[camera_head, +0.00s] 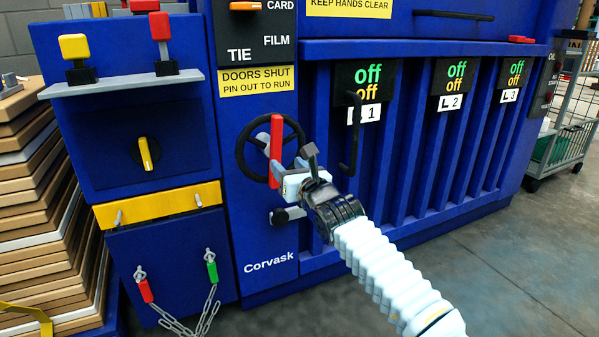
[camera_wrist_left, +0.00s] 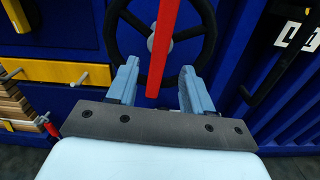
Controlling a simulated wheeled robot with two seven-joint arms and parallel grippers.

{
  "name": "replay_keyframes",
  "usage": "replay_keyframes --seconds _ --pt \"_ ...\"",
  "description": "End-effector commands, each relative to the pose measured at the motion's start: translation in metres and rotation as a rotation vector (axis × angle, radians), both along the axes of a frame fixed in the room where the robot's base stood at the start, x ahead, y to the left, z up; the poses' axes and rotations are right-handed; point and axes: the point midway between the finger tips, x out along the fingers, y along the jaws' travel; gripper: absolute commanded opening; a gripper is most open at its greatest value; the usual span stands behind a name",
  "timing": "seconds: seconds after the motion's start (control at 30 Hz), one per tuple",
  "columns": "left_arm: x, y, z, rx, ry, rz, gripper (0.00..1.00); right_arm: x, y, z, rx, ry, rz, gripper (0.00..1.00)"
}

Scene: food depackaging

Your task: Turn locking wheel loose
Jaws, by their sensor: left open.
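The locking wheel (camera_head: 242,152) is a black spoked ring with a red bar (camera_head: 277,140) across it, on the blue machine front. In the left wrist view, the wheel (camera_wrist_left: 208,30) and red bar (camera_wrist_left: 163,35) fill the upper middle. My left gripper (camera_head: 284,172) is at the lower part of the wheel. In the left wrist view its fingers (camera_wrist_left: 160,72) are apart, one on each side of the red bar, with gaps. The gripper and wrist hide the wheel's lower right part in the head view. My right gripper is not in view.
A black lever handle (camera_head: 354,135) hangs right of the wheel, and a grey-black knob (camera_head: 288,215) sits below it. A yellow latch bar (camera_head: 158,205) and chained pins (camera_head: 146,290) are to the left. Stacked cardboard (camera_head: 40,230) stands far left. Floor (camera_head: 500,270) at right is clear.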

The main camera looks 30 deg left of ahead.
Motion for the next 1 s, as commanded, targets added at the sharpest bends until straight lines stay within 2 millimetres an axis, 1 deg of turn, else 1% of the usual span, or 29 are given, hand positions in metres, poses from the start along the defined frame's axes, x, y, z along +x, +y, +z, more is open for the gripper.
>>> replay_keyframes --seconds 0.03,0.1,0.2,0.33,0.5,0.9,0.97,1.0 --pt "-0.008 -0.011 0.005 0.006 0.002 -0.001 0.51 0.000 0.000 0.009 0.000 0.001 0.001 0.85" --pt "-0.017 -0.024 0.004 0.006 0.002 -0.001 0.51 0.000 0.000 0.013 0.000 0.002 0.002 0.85" --pt "-0.029 -0.038 0.004 0.006 -0.001 0.001 0.51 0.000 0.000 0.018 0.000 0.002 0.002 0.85" --pt "-0.039 -0.050 0.002 0.003 -0.001 0.001 0.51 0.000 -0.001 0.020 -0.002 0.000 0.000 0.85" --pt "-0.043 -0.054 0.001 0.000 -0.003 0.001 0.51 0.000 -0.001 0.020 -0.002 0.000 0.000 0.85" --pt "-0.043 -0.054 0.000 0.000 -0.001 0.001 0.51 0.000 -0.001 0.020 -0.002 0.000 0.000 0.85" --pt "-0.042 -0.051 -0.003 0.004 0.014 0.006 0.51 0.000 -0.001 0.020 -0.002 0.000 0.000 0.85" --pt "-0.042 -0.046 -0.008 0.010 0.042 0.017 0.51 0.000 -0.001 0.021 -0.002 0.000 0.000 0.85"
